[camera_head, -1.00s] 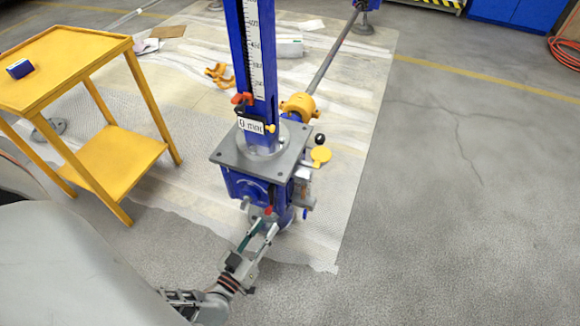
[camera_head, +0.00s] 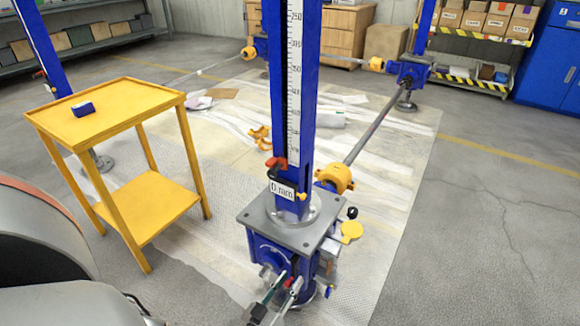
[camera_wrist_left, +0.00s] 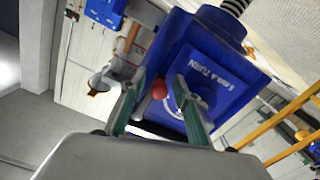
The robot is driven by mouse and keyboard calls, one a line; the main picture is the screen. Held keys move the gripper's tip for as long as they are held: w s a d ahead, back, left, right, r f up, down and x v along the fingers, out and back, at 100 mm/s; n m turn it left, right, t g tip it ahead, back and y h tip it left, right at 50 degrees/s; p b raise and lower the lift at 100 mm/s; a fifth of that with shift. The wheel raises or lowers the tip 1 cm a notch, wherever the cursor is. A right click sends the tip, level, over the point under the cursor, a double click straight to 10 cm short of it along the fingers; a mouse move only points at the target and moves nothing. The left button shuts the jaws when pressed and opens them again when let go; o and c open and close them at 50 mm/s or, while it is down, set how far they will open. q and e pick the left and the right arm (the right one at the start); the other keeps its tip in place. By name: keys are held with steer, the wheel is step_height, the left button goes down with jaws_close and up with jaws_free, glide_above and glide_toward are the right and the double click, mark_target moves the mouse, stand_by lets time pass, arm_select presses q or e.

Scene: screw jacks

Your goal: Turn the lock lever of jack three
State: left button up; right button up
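The near blue jack (camera_head: 270,253) stands upright with a grey top plate and a scaled column; I cannot read a jack number on it. A red ball knob (camera_wrist_left: 158,89) shows at its housing in the left wrist view, apparently the end of the lock lever; the lever's shaft is mostly hidden. My left gripper (camera_head: 288,280) is at the jack's lower front. In the left wrist view its two green-padded fingers (camera_wrist_left: 159,84) are open, one on each side of the knob, with gaps visible. My right gripper is not in view.
A yellow cart (camera_head: 105,115) with a small blue box stands left of the jack. A drive shaft (camera_head: 372,128) runs from the yellow coupling (camera_head: 333,177) to a farther jack (camera_head: 410,70). The floor at right is clear.

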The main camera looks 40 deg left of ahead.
arm_select(q)
jaws_close()
